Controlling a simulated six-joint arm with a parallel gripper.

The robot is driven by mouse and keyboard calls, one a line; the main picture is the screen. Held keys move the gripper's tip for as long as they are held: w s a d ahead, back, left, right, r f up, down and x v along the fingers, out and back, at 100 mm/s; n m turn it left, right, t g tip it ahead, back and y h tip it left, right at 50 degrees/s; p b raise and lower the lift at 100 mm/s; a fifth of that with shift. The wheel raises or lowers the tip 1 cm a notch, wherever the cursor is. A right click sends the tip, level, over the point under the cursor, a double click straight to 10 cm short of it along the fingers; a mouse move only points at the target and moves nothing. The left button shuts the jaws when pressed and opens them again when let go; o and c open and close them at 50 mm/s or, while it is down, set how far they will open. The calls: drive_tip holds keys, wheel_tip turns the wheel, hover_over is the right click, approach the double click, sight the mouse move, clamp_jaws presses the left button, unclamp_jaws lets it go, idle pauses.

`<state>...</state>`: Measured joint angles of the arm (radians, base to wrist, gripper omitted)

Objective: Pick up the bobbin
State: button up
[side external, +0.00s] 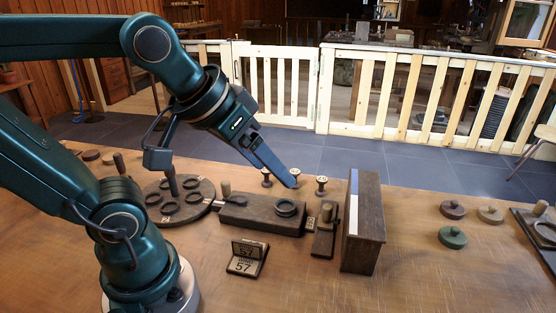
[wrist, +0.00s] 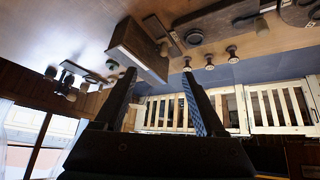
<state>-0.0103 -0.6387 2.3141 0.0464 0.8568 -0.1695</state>
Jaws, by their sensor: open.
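Three small turned spools, any of which may be the bobbin, stand upright in a row at the table's far side. In the side view they are a left spool (side external: 266,177), a middle spool (side external: 295,173) and a right spool (side external: 322,184). In the wrist view the spool closest to the box (wrist: 187,62) shows just beyond one fingertip, with the other two (wrist: 209,62) (wrist: 232,51) beside it. My gripper (side external: 291,184) reaches down to the row, its tip overlapping the middle spool in the picture. Its fingers (wrist: 158,73) are apart and empty.
A tall dark box (side external: 367,230) stands right of the spools. A dark block with a ring (side external: 262,212), a round tray (side external: 203,187) and a "57" sign (side external: 247,258) lie nearer. Lidded discs (side external: 452,237) are at right. A pale fence (side external: 400,95) stands behind.

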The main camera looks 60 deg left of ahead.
drive_tip(key=w+a+r+n+y, duration=0.1)
drive_tip(key=w+a+r+n, duration=0.15)
drive_tip(key=w, duration=0.75)
drive_tip(key=n+g+y, duration=0.1)
drive_tip(key=n+g, duration=0.1)
drive_tip(key=n, duration=0.1)
hover_over(322, 178)
drive_tip(key=s+d, duration=0.1)
drive_tip(key=d, duration=0.2)
wheel_tip(322, 178, down, 11)
drive_tip(key=shift+g, duration=0.7)
drive_tip(key=a+f, duration=0.1)
drive_tip(key=f, duration=0.5)
drive_tip(key=a+f, duration=0.1)
drive_tip(key=f, duration=0.1)
drive_tip(key=shift+w+a+f, duration=0.3)
drive_tip(key=shift+f, duration=0.1)
drive_tip(key=shift+w+a+f, duration=0.15)
drive_tip(key=shift+w+f, duration=0.05)
drive_tip(key=shift+f, duration=0.3)
clamp_jaws()
